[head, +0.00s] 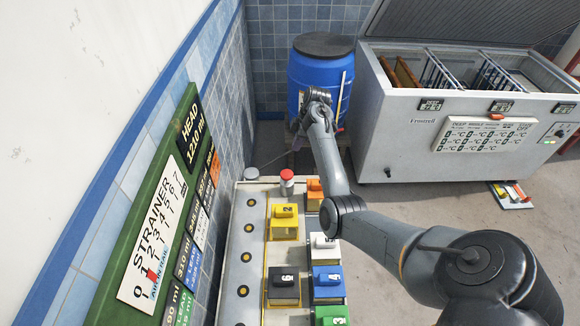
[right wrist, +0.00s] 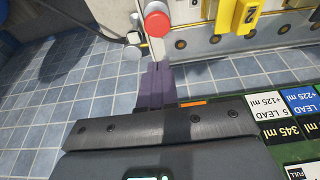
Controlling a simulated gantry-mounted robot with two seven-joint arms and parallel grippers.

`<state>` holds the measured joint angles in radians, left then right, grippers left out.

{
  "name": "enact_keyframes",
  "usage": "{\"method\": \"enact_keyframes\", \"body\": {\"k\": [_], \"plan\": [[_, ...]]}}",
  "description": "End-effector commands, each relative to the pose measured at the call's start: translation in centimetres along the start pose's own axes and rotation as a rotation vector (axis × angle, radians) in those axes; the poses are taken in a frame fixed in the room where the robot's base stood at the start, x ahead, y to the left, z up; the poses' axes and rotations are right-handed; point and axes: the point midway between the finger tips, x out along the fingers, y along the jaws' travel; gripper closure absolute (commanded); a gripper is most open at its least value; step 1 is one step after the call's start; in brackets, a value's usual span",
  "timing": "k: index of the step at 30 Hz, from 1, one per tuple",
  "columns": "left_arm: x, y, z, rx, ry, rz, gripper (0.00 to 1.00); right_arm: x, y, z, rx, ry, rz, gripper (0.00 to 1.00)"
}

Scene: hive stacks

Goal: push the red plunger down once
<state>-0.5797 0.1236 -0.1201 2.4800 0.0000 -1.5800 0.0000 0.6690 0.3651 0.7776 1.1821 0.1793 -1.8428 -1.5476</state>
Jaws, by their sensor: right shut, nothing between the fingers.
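My left gripper is not in view.
A green sign board (head: 165,215) stands along the left wall. A blue barrel (head: 318,75) and an open chest freezer (head: 450,125) stand behind.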

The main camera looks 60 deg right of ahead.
Motion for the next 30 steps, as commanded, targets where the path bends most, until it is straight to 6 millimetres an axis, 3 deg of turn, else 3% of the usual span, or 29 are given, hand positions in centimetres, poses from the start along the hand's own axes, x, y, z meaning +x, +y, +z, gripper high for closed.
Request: {"method": "enact_keyframes", "body": {"k": [8,21,30], "plan": [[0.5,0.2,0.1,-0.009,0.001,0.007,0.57,2.2,-0.1,0.0,0.001,-0.001,-0.003,1.00],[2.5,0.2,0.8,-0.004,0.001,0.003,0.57,10.2,-0.1,0.0,0.000,-0.001,-0.003,1.00],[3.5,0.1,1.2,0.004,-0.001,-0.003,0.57,13.3,0.0,0.9,0.001,-0.001,-0.001,1.00]]}}
